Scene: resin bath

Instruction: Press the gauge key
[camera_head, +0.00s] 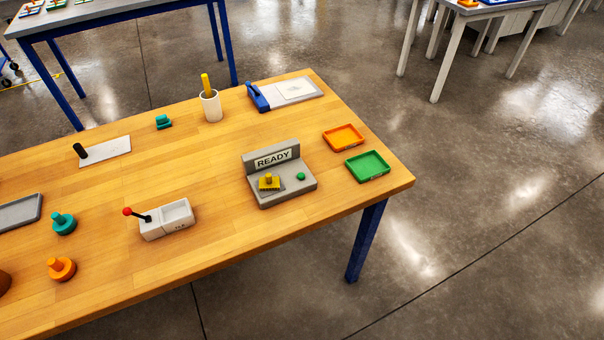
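A grey gauge (282,184) stands near the right end of the wooden table. Its upright panel carries a white display (273,158) reading "READY". On its base sits a yellow part (269,183) with a raised knob, on a darker plate. To the right of that part is a small round green key (301,176) on the gauge base. Nothing touches the key. Neither of my grippers is in view.
An orange tray (343,138) and a green tray (367,167) lie right of the gauge, near the table's edge. A grey box with a red-knobbed lever (168,220) stands to its left. A white cup (210,106) and a blue-handled board (287,93) are behind. The wooden table (225,240) is bare in front.

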